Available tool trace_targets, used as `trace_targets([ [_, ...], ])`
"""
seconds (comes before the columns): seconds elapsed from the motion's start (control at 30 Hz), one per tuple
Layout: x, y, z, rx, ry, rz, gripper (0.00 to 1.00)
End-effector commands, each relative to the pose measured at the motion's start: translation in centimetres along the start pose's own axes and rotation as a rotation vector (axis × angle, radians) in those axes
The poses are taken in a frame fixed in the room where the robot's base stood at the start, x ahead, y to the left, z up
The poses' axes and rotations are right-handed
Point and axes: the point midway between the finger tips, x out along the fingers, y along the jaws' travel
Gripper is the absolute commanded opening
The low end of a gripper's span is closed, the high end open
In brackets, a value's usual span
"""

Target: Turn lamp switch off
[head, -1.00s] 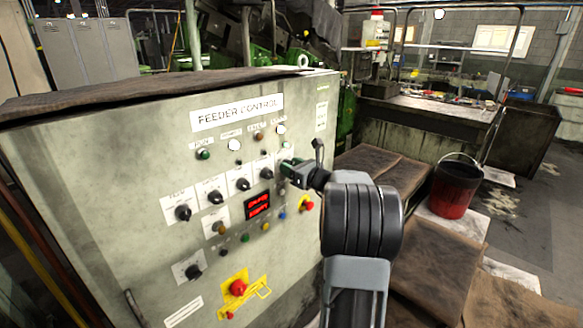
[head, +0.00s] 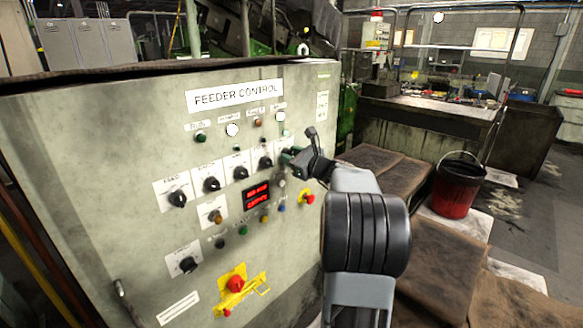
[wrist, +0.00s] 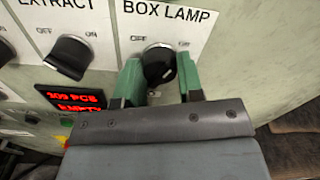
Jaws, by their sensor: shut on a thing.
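The lamp switch (wrist: 158,64) is a black rotary knob under the "BOX LAMP" label in the wrist view, with OFF marked on its left and ON on its right. My gripper (wrist: 160,80) has its green fingers on either side of the knob and is shut on it. I cannot tell for sure which mark the knob points to. In the head view my gripper (head: 289,153) is at the upper right of the feeder control panel (head: 130,130), and its fingers hide the lamp switch there.
The extract switch (wrist: 70,53) sits close left of my gripper in the wrist view. A black and red bucket (head: 456,185) stands on the floor at the right.

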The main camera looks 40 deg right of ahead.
Motion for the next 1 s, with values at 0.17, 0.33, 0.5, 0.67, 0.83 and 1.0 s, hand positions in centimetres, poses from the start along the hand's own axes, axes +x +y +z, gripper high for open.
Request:
trace_targets([
  [0.17,-0.01,0.25,-0.74,-0.172,-0.002,-0.001,0.11],
  [0.33,-0.01,0.26,-0.73,-0.333,-0.002,0.000,0.11],
  [0.5,0.00,0.24,-0.71,-0.494,-0.001,-0.001,0.11],
  [0.67,0.00,0.24,-0.67,-0.647,-0.001,-0.001,0.11],
  [0.83,0.01,0.22,-0.60,-0.805,-0.001,-0.001,0.11],
  [1.0,0.02,0.19,-0.52,-0.952,-0.001,0.000,0.11],
])
